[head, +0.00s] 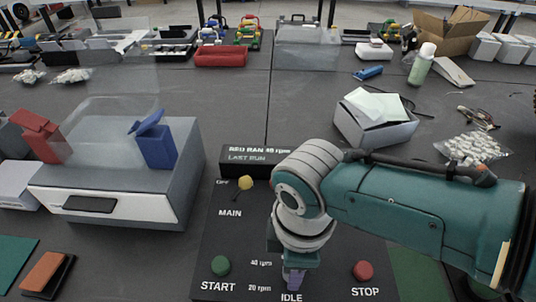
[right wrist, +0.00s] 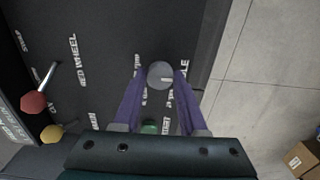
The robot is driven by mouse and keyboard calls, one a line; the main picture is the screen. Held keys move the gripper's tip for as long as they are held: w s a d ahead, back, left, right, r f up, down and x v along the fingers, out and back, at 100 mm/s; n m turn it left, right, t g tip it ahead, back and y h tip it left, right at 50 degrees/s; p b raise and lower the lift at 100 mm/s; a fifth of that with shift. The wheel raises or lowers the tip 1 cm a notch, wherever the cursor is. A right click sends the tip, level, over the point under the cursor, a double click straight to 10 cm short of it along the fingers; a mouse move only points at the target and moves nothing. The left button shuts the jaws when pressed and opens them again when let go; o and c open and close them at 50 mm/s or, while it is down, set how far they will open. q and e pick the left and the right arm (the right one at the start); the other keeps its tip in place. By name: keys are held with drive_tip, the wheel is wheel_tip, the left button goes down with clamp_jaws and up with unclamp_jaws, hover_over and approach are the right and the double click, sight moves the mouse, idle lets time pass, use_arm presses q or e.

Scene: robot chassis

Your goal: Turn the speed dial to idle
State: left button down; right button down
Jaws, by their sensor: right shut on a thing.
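The speed dial (right wrist: 160,75) is a round grey knob on the dark control panel (head: 228,238). It shows between my fingers in the right wrist view, with a short pale mark pointing right, towards the panel's near edge. In the head view my right gripper hides the dial. The IDLE label (head: 291,297) lies just below the gripper there. My right gripper (right wrist: 162,74) has its purple fingers on both sides of the dial and is shut on it; it also shows in the head view (head: 293,281). My left gripper is out of view.
The panel also has a green START button (head: 220,266), a red STOP button (head: 363,271) and a yellow-tipped MAIN lever (head: 245,184). A red-tipped lever (right wrist: 33,103) shows in the right wrist view. A grey-white machine (head: 118,190) stands left of the panel.

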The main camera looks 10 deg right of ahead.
idle(0.5)
drive_tip(key=shift+c, duration=2.2)
unclamp_jaws()
wheel_tip(320, 180, up, 10)
drive_tip(key=p, duration=0.4)
drive_tip(key=shift+p, duration=0.3)
